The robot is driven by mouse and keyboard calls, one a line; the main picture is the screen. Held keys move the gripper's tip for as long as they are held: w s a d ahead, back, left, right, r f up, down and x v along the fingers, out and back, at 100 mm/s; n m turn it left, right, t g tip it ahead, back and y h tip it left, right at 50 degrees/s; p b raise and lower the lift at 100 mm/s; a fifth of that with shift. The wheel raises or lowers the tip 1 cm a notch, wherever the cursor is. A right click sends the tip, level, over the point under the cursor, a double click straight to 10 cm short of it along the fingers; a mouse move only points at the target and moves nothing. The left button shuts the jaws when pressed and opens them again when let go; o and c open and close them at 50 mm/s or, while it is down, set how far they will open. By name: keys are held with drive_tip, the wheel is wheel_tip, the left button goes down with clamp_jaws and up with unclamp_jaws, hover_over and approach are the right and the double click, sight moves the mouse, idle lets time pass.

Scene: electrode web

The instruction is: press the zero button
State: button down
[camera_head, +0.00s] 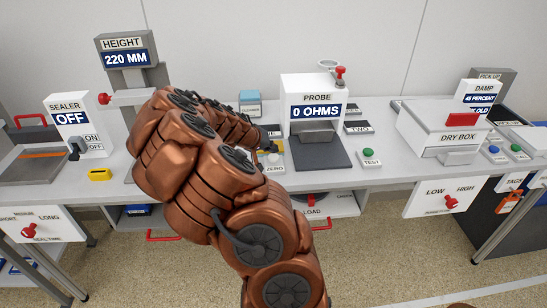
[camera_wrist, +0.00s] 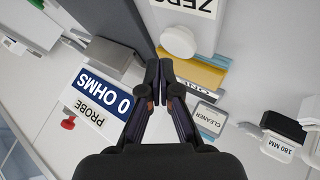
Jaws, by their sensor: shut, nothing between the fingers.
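The zero button is a white round knob (camera_wrist: 178,41) in the wrist view, beside the ZERO label (camera_wrist: 190,6). In the head view the ZERO label (camera_head: 274,169) shows just right of my arm, with the pale button (camera_head: 274,158) behind it. My gripper (camera_wrist: 158,72) is shut and empty. In the wrist view its fingertips appear just below and left of the button, with a small gap in the picture; I cannot tell the height between them. In the head view my arm hides most of the gripper.
The probe unit (camera_head: 316,108) reads 0 OHMS, with a dark plate in front. A green TEST button (camera_head: 368,153) is farther right. A cleaner box (camera_wrist: 208,118) is close by.

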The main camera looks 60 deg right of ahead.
drive_tip(key=shift+r+p, duration=0.3)
drive_tip(key=shift+r, duration=2.2)
drive_tip(key=shift+a+r, duration=0.1)
drive_tip(key=y, duration=0.2)
approach(272, 157)
drive_tip(key=s+a+r, duration=0.3)
drive_tip(key=a+r, duration=0.3)
drive_tip(key=a, duration=0.1)
drive_tip(key=s+a+n+t+y, duration=0.1)
drive_tip(key=s+a+n+y, duration=0.2)
drive_tip(key=a, duration=0.9)
drive_tip(key=s+a+n+y, duration=0.25)
drive_tip(key=s+a, duration=0.35)
drive_tip(key=a, duration=0.6)
drive_tip(key=s+a+f+n+g+y, duration=0.1)
drive_tip(key=s+a+n, duration=0.4)
drive_tip(key=s+a, duration=0.4)
drive_tip(key=shift+a+f, duration=0.15)
drive_tip(key=shift+a, duration=1)
drive_tip(key=shift+n+y, duration=0.25)
